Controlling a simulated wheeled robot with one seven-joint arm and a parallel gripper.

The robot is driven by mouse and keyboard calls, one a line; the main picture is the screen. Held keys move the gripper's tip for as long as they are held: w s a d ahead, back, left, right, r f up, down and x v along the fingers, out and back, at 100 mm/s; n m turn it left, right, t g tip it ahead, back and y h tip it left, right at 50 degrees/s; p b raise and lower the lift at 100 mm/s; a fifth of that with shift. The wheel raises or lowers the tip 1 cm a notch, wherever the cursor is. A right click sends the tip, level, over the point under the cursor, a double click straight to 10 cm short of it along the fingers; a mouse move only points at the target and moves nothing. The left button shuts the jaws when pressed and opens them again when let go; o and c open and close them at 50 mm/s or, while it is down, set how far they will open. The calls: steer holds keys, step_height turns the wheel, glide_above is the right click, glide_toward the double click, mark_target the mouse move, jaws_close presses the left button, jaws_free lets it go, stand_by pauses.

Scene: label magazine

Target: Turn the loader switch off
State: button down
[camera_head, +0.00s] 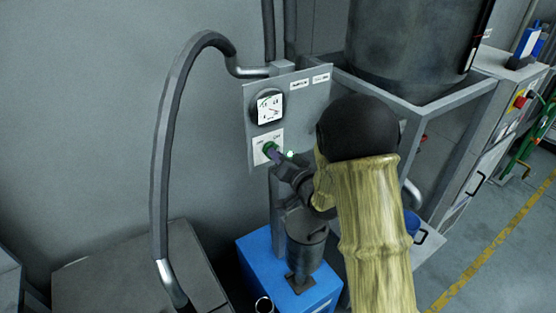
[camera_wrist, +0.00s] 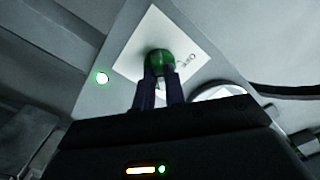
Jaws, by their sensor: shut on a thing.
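The loader switch is a green rotary knob (camera_head: 270,148) on a white plate (camera_head: 261,157) of the grey control panel (camera_head: 290,100). In the wrist view the same green knob (camera_wrist: 160,59) sits between the tips of my gripper (camera_wrist: 160,76). My gripper (camera_head: 274,155) is shut on the knob, with its fingers coming from the lower right in the head view. A green light (camera_head: 290,154) glows just right of the knob; it also shows bright in the wrist view (camera_wrist: 101,77). The fingers partly hide the knob, and its exact setting cannot be read.
A round gauge (camera_head: 268,107) sits above the switch plate. A curved grey hose (camera_head: 160,150) runs at the left. A blue box (camera_head: 262,275) with a grey canister (camera_head: 305,245) stands below the panel. A large dark drum (camera_head: 412,45) in a metal frame is at the right.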

steer(key=shift+f+n+b, duration=0.2)
steer(key=shift+n+b, duration=8.1)
steer(key=shift+b, duration=1.75)
steer(key=c, duration=1.5)
jaws_free()
steer(key=shift+o, duration=0.2)
steer(key=shift+r, duration=0.15)
steer(key=shift+s+d, duration=0.1)
